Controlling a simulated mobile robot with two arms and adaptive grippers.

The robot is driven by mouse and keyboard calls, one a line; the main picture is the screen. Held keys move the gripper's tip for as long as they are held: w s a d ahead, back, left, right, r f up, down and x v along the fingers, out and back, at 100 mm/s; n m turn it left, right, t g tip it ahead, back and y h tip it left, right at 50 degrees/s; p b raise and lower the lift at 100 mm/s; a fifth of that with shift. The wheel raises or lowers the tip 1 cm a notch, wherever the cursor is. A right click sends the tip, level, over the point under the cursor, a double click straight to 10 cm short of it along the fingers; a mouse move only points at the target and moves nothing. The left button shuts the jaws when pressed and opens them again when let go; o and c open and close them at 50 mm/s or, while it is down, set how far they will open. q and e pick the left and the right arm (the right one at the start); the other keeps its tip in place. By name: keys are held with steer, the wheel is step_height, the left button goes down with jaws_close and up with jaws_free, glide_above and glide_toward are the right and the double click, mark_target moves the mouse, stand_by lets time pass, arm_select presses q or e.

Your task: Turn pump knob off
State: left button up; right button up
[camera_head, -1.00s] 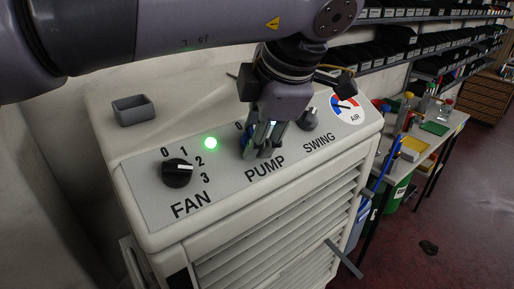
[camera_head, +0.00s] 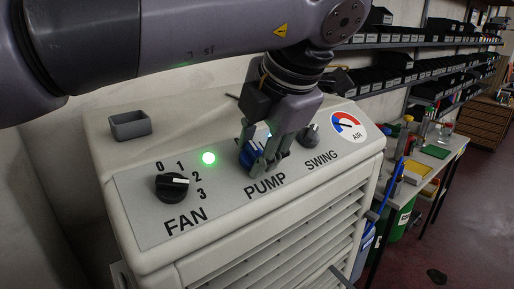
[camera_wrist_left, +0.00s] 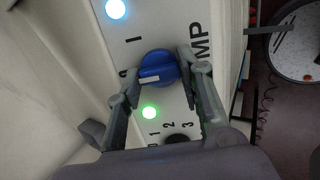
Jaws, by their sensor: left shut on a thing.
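The blue pump knob (camera_wrist_left: 158,68) sits on the panel above the word PUMP (camera_head: 265,184). In the left wrist view its white mark is on the left part of its face, near the 0 label. My left gripper (camera_wrist_left: 158,82) is shut on the knob, one finger on each side. In the head view the gripper (camera_head: 262,160) comes down from above and hides most of the knob (camera_head: 250,156). A blue-white light (camera_wrist_left: 116,9) glows beside the I label. My right gripper is not in view.
A small grey tray (camera_head: 130,125) sits at the back left. A bench (camera_head: 440,160) and shelves stand right.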

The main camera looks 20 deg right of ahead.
arm_select(q)
steer(key=shift+r, duration=0.1)
steer(key=o, duration=1.2)
steer(key=shift+c, duration=0.2)
steer(key=v, duration=1.2)
steer(key=shift+s, duration=0.1)
